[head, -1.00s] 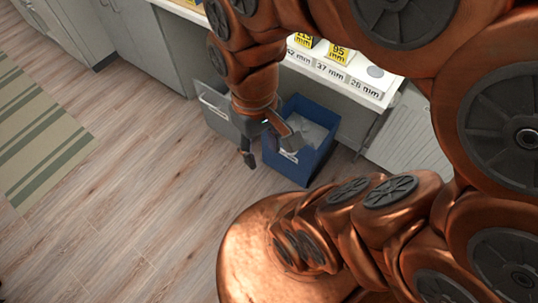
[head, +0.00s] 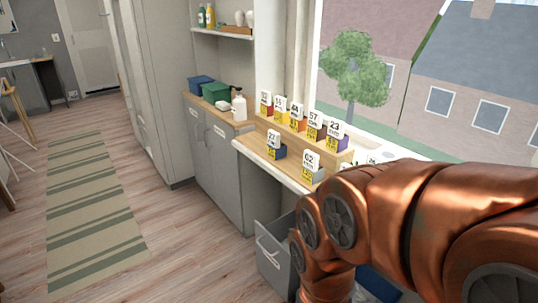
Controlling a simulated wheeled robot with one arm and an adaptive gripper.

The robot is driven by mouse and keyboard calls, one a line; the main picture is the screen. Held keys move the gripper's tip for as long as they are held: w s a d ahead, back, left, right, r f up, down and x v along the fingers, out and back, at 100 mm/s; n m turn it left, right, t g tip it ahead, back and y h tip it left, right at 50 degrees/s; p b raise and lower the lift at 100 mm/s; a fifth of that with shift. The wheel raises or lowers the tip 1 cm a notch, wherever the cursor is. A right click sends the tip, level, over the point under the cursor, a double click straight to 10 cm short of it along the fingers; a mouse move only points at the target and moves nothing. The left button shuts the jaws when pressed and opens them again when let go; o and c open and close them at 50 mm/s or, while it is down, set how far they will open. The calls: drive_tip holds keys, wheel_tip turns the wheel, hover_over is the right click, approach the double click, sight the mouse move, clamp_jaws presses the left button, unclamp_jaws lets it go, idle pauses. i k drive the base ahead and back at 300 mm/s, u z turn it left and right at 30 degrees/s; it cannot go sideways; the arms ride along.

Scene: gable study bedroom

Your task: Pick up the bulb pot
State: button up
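I cannot make out a bulb pot for certain in the head view. Several small coloured pots or boxes with white number cards stand by the window, among them a purple one (head: 340,145) at the right end of the back row. My copper arm fills the lower right, and my gripper is not in view.
A white bottle (head: 239,106) and a green box (head: 216,92) stand on the grey cabinet (head: 216,160).

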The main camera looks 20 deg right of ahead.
sight(277, 150)
drive_tip(key=z, duration=0.05)
drive_tip(key=k, duration=0.45)
drive_tip(key=z, duration=0.25)
drive_tip(key=i, duration=0.75)
drive_tip(key=z, duration=0.9)
drive_tip(key=i, duration=0.25)
drive_tip(key=z, duration=0.25)
